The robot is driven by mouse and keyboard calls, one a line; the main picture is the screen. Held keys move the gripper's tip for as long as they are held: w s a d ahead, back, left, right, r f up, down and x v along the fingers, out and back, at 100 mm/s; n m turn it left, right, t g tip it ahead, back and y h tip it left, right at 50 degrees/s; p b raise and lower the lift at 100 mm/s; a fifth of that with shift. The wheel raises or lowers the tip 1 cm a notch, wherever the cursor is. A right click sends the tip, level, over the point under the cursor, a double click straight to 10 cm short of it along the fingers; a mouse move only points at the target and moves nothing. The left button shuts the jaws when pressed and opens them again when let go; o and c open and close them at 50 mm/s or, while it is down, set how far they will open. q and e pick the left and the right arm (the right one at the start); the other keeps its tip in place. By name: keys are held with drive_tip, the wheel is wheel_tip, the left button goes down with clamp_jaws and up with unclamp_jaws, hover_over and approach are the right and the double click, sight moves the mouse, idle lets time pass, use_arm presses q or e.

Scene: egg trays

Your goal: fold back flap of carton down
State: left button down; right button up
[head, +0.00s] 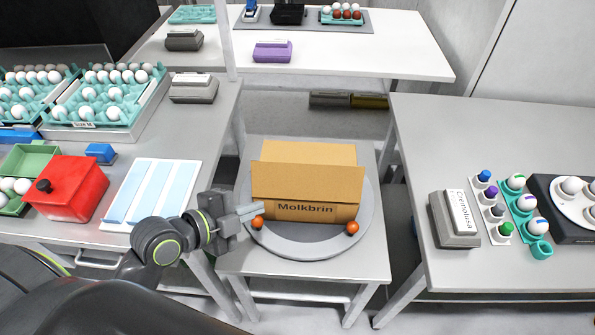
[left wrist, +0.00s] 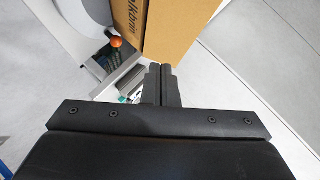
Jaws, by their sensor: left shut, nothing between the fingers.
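The brown cardboard carton (head: 318,213) sits on a round grey turntable, with "Molkbrin" printed on its front. Its wide front flap (head: 307,183) stands up, and its back flap (head: 310,152) shows upright behind it. The inside of the carton is hidden by the front flap. My left gripper (head: 258,209) is shut and empty at the carton's front left corner; I cannot tell whether it touches. In the left wrist view my shut fingers (left wrist: 161,78) point toward the carton (left wrist: 172,28). My right gripper is not in view.
The turntable (head: 290,243) has orange balls (head: 352,228) at its front edge and rests on a small grey table (head: 358,267). A left table holds egg trays (head: 100,100) and a red box (head: 68,188). A right table holds a labelled box (head: 452,220) and eggs.

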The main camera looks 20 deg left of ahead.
use_arm(q)
wheel_tip(320, 180, up, 3)
drive_tip(key=w+d+m+t+h, duration=0.1)
drive_tip(key=w+m+h, duration=0.1)
drive_tip(key=m, duration=0.1)
drive_tip(key=p, duration=0.4)
approach(310, 167)
drive_tip(key=w+d, duration=0.3)
drive_tip(key=d, duration=0.1)
drive_tip(key=shift+w+a+f, duration=0.3)
drive_tip(key=shift+w+f, duration=0.55)
drive_tip(key=shift+w, duration=0.15)
